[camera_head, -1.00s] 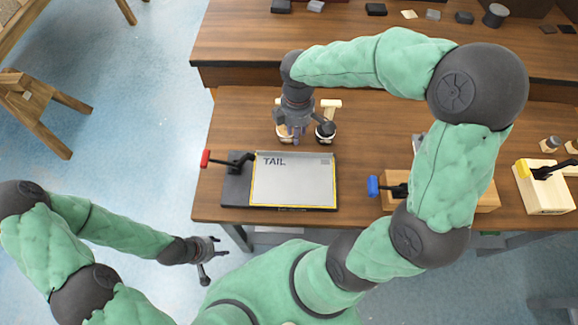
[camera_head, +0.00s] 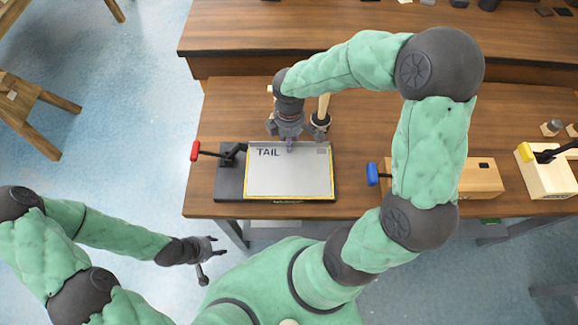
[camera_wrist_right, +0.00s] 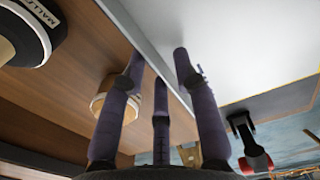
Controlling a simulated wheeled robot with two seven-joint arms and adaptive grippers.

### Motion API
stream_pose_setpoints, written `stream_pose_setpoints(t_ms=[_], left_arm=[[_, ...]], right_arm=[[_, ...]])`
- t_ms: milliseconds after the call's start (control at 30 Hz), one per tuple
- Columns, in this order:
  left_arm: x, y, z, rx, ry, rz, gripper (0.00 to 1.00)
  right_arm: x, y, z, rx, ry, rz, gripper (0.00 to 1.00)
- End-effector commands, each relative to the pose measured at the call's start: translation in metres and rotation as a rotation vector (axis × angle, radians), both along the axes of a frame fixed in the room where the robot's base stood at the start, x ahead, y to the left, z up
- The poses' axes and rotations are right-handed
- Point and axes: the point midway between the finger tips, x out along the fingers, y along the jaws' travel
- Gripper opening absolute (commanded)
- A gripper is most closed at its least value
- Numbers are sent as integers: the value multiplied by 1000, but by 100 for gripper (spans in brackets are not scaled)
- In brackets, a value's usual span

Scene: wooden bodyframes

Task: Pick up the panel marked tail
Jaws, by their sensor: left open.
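The panel marked TAIL (camera_head: 285,178) is a pale grey sheet with a yellow border, lying flat on a dark base with a red-handled clamp (camera_head: 215,154) at its left. My right gripper (camera_head: 289,146) is at the panel's back edge, its fingertips overlapping that edge. In the right wrist view, the purple fingers (camera_wrist_right: 158,65) are spread, with the panel's edge (camera_wrist_right: 160,60) running between them; I cannot tell whether they touch it. My left gripper (camera_head: 217,247) is open and empty, low in front of the table, away from the panel.
Mallets stand just behind the panel, one at the gripper's right (camera_head: 320,122); a labelled one (camera_wrist_right: 25,30) shows in the right wrist view. A blue-handled clamp (camera_head: 373,174) and a yellow-handled clamp (camera_head: 526,152) are to the right. A wooden stool (camera_head: 35,110) stands left.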

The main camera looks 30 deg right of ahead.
Motion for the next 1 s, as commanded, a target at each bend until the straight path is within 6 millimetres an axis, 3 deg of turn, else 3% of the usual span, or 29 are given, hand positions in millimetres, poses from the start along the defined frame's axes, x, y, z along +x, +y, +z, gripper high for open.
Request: stream_pose_setpoints(t_ms=[100,200,700,1000], left_arm=[[0,0,1,0,0,0,47],[0,0,1,0,0,0,47],[0,0,3,0,0,0,47],[0,0,22,0,0,0,47]], right_arm=[[0,0,1,0,0,0,28],[0,0,1,0,0,0,0],[0,0,5,-1,-1,-1,0],[1,0,40,-1,-3,-1,0]])
